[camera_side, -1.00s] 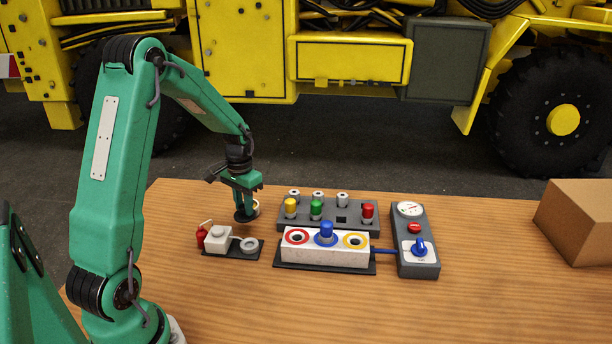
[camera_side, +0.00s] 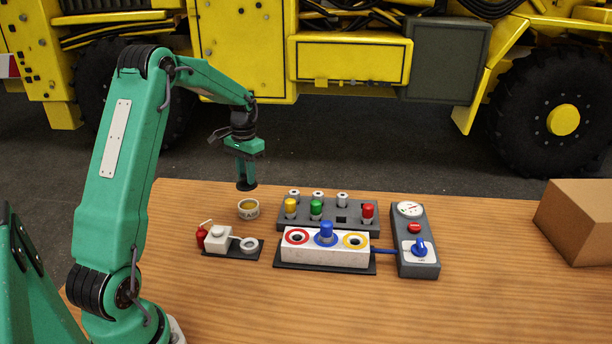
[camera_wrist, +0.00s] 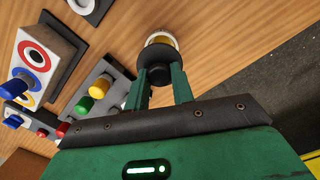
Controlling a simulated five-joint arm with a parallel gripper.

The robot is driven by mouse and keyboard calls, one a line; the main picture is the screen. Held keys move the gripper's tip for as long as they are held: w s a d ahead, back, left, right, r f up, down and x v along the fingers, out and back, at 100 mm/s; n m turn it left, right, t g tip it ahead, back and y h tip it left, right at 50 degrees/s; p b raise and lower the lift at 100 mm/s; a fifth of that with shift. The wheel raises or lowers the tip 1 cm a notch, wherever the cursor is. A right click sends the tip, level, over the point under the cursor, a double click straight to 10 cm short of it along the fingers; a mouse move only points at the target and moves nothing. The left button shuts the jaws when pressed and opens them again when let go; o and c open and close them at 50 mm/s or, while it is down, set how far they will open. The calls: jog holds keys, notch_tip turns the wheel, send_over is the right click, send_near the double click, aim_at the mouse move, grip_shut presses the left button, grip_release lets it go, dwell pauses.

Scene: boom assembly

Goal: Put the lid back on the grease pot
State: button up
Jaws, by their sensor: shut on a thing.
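The grease pot (camera_side: 248,209) is a small white pot with yellow grease inside, open at the top, standing on the table left of the grey plug rack. It also shows in the wrist view (camera_wrist: 163,38), partly covered by the lid. My gripper (camera_side: 246,180) is shut on the dark round lid (camera_side: 246,187) and holds it in the air above the pot, apart from it. In the wrist view the lid (camera_wrist: 158,74) sits between the two green fingers.
A grey rack (camera_side: 330,216) with coloured plugs stands right of the pot, with a white three-socket block (camera_side: 325,257) in front. A black tray (camera_side: 235,253) with a white block and ring lies in front of the pot. A gauge box (camera_side: 414,250) and cardboard box (camera_side: 580,220) are farther right.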

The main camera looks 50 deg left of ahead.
aim_at(247, 187)
jog(key=shift+f, duration=0.2)
jog(key=shift+f, duration=2.2)
jog(key=shift+f, duration=0.8)
dwell(1.1)
jog(key=shift+r, duration=0.15)
dwell(0.5)
dwell(0.6)
dwell(0.7)
dwell(0.3)
jog(key=o, duration=1)
